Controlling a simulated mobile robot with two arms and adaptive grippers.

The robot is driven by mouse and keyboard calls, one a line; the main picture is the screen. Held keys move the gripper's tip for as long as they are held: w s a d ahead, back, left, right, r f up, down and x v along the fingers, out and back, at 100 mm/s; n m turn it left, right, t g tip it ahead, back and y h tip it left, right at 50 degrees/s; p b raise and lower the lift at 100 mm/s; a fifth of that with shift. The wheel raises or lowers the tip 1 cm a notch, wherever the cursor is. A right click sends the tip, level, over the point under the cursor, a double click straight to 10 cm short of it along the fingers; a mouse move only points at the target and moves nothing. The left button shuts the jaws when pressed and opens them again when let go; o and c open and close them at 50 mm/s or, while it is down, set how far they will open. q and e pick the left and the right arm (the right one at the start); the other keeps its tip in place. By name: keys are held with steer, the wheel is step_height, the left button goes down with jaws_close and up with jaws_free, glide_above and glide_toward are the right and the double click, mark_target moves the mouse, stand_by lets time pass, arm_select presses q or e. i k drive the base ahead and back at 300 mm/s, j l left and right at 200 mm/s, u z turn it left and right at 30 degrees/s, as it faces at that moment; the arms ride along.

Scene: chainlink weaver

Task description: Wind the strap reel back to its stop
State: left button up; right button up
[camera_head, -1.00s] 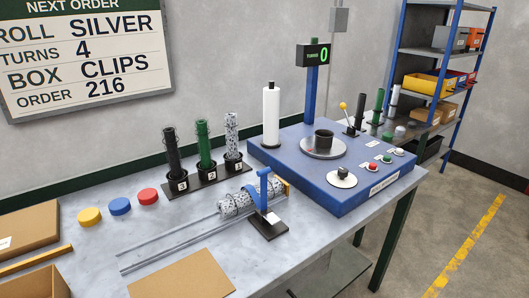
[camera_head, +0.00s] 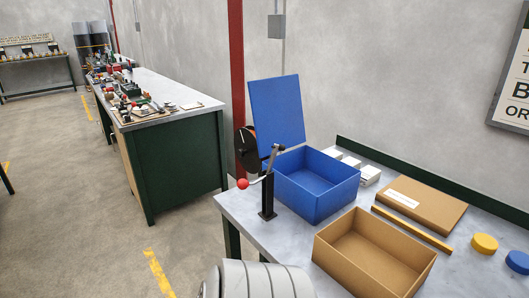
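The strap reel (camera_head: 244,152) is a black disc with an orange-brown part, standing at the near left end of the bench beside a blue box. A dark upright post (camera_head: 268,195) stands in front of it on the bench. A grey crank arm at the post ends in a red ball knob (camera_head: 243,184), which points left and slightly down. The reel is partly hidden behind the post and the box lid. The stop cannot be made out. Neither gripper is in view; a grey ribbed part of my own arm shows at the bottom.
The blue box (camera_head: 316,205) stands open with its lid (camera_head: 277,110) upright. An open cardboard box (camera_head: 340,262), a flat carton (camera_head: 425,204), white packs (camera_head: 370,175) and yellow (camera_head: 484,243) and blue discs (camera_head: 518,262) lie on the bench.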

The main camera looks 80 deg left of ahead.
mark_target(246, 144)
steer(key=u, duration=2.8)
steer(key=i+j+z, duration=0.1)
steer(key=z, duration=0.35)
steer(key=j+z, duration=0.1)
steer(key=z, duration=0.35)
steer(key=i+j+z, duration=0.2)
steer(key=j+z, duration=0.2)
steer(key=j, duration=0.75)
steer(key=j+z, duration=0.4)
steer(key=j, duration=0.75)
